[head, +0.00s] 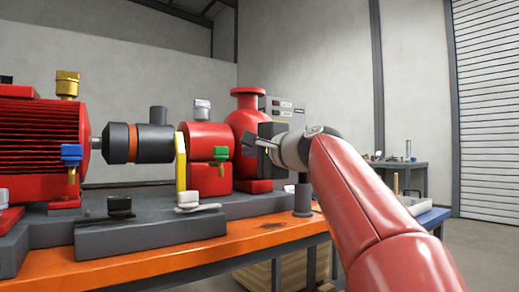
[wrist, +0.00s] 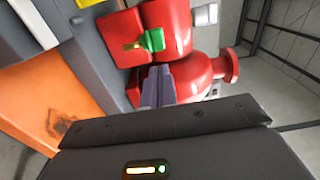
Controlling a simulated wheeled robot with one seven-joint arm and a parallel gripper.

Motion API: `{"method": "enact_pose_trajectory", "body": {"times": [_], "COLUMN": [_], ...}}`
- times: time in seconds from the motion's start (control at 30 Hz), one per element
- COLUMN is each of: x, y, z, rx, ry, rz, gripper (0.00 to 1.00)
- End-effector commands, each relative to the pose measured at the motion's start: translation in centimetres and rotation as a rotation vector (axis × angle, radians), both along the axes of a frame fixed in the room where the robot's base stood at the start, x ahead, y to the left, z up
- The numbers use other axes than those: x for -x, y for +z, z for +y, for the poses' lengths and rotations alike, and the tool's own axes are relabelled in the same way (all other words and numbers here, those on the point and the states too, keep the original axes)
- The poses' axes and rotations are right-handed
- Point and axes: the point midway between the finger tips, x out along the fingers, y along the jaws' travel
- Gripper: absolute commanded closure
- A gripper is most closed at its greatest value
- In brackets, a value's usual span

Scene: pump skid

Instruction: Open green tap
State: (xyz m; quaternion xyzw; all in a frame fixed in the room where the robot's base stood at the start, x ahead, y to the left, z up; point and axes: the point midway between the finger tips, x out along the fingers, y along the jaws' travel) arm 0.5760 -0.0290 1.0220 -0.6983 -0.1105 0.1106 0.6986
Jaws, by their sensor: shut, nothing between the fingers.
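The green tap (head: 220,154) has a green handle on a small brass body, fixed to the front of the red bearing housing (head: 205,138). In the wrist view the green handle (wrist: 153,40) is near the top middle, with its brass stem to the left. My gripper (head: 250,140) is to the right of the tap in the head view, in front of the red pump casing. In the wrist view its fingers (wrist: 157,85) are together and empty, just below the green handle. A small gap seems to lie between fingertips and handle; contact cannot be judged.
A blue tap (head: 72,155) is on the red motor (head: 40,130) at the left, with a yellow cap (head: 67,84) above. A yellow guard (head: 181,162) stands left of the green tap. A white-handled part (head: 197,202) and a black-topped part (head: 119,206) sit on the grey base.

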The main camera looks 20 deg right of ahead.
Motion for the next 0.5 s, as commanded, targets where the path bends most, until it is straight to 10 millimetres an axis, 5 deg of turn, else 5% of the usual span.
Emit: {"method": "enact_pose_trajectory", "body": {"times": [0.23,0.5], "x": [-4.9,-7.4], "y": [0.1,0.0], "z": [1.7,2.4], "rx": [0.002,0.001], "ry": [0.002,0.001], "rz": [0.002,0.001], "gripper": [1.0,1.0]}}
